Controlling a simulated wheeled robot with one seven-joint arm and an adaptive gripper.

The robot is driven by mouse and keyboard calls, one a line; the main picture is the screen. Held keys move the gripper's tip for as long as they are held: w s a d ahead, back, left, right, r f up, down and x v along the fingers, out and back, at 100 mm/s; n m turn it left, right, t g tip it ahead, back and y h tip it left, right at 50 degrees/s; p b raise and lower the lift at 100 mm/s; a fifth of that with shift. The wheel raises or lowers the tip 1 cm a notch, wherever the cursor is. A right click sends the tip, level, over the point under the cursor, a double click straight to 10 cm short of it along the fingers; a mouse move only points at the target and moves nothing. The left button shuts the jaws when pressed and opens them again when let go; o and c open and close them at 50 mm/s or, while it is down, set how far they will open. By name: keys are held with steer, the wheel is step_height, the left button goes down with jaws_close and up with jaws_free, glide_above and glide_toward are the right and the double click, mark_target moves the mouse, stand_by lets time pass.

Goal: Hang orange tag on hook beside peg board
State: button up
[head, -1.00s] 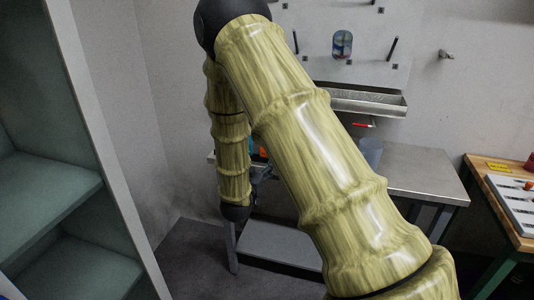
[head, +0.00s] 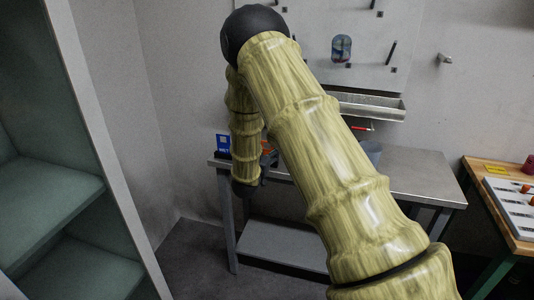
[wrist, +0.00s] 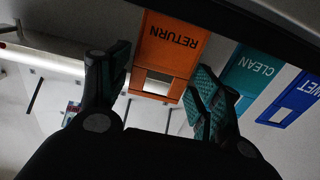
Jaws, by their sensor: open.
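The orange tag (wrist: 172,42), reading RETURN upside down with a square cut-out, shows in the wrist view between my gripper's (wrist: 158,80) two fingers. The fingers are apart, one on each side of it, and contact is not visible. In the head view, my gripper (head: 267,168) is mostly hidden behind my arm at the metal table, with a bit of the orange tag (head: 266,147) showing. The small metal hook (head: 444,59) sticks out from the wall, right of the peg board (head: 405,30), empty.
A teal CLEAN tag (wrist: 250,75) and a blue tag (wrist: 292,98) are right of the orange one in the wrist view. A metal tray (head: 370,107) is below the board. A wooden bench (head: 482,168) is right; a shelf cabinet (head: 50,205) is left.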

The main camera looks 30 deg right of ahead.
steer(key=shift+w+d, duration=0.4)
steer(key=shift+d, duration=0.1)
steer(key=shift+c, duration=0.3)
steer(key=c, duration=0.4)
steer(key=shift+r, duration=0.1)
